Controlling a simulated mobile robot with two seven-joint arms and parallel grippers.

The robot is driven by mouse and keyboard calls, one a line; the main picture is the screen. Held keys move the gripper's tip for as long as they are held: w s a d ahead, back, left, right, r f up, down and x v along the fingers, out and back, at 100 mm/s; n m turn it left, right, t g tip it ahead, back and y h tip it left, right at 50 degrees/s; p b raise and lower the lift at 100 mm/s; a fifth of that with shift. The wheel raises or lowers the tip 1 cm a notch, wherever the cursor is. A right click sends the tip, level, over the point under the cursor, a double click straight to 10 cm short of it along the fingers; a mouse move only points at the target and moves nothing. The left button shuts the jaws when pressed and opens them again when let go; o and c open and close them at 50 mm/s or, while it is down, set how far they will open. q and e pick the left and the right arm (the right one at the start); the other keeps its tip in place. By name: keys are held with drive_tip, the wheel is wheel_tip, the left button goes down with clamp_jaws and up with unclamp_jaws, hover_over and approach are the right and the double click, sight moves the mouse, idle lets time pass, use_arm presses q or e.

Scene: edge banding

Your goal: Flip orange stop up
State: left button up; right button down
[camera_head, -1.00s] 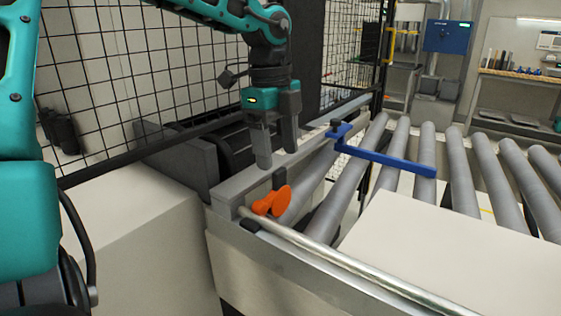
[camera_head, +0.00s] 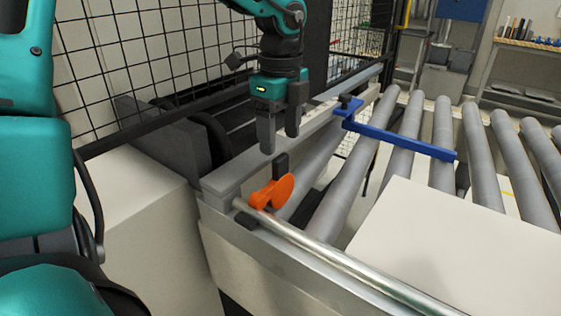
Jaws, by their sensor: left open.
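The orange stop (camera_head: 271,191) is a small orange piece with a round disc end. It sits at the near left end of the conveyor frame, by the metal rail, with its disc leaning over to the right. My left gripper (camera_head: 279,143) hangs above and slightly behind it, fingers pointing down. The fingers are apart with nothing between them, and they do not touch the stop. My right gripper is not in view.
A blue bar (camera_head: 398,138) reaches over the rollers (camera_head: 350,176). A white board (camera_head: 465,245) lies on the rollers at the front right. A metal rail (camera_head: 330,258) runs along the front edge. A black mesh fence (camera_head: 140,65) stands behind my left arm.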

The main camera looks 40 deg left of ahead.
sight(280, 156)
use_arm(q)
wheel_tip(280, 156, down, 7)
drive_tip(key=shift+r, duration=0.1)
idle(0.3)
clamp_jaws()
idle(0.5)
